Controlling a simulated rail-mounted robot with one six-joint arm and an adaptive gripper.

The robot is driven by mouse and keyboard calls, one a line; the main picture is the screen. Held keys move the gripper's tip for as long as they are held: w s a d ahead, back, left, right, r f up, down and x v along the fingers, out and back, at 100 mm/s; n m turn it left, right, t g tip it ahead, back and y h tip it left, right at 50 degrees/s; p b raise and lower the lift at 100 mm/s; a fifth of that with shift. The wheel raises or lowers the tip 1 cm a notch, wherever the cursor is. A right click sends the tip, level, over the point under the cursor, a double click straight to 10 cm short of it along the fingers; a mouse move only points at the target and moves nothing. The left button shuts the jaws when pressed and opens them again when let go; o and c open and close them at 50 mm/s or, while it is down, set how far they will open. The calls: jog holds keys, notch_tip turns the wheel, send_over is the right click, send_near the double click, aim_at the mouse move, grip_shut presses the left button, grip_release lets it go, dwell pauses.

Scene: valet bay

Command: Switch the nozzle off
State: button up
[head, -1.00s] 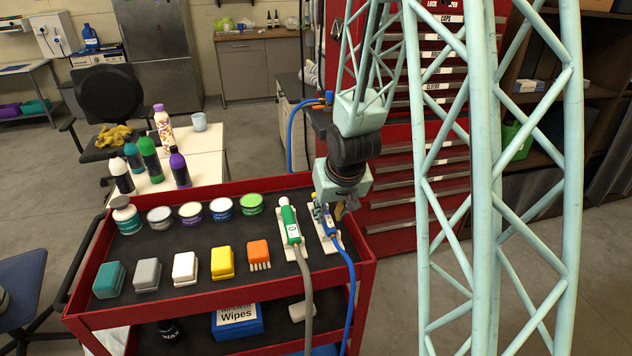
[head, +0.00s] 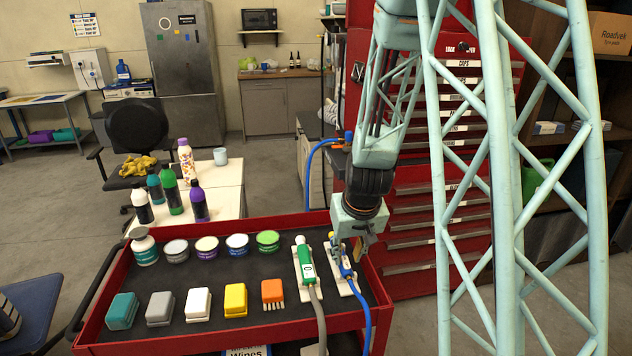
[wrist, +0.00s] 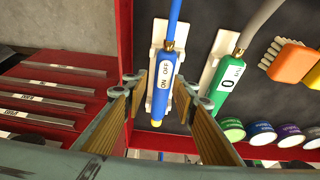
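The blue nozzle (head: 343,262) lies on a pale holder on the right end of the red cart's top. My gripper (wrist: 163,92) is open, with one tan-padded finger on each side of the nozzle in that view. Nothing is held, and I cannot tell whether a finger touches it. In the head view my gripper (head: 352,240) is just above the nozzle and partly hides its far end.
A green nozzle (head: 305,263) with a grey hose lies close on the left, also on a holder (wrist: 206,75). Several tins, blocks and an orange brush (head: 272,291) stand on the cart (head: 190,343). A red drawer cabinet (head: 410,245) stands close behind on the right.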

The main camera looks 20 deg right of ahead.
jog(key=shift+w+a+r+g+p, duration=0.15)
jog(key=shift+w+a+g+p, duration=0.2)
jog(key=shift+p, duration=1.15)
jog(key=shift+w+d+g+y+p, duration=0.15)
jog(key=shift+g+y+p, duration=0.6)
jog(key=shift+p, duration=4.05)
jog(key=shift+f+g+p, duration=0.2)
jog(key=shift+g+p, duration=0.6)
jog(key=shift+p, duration=0.7)
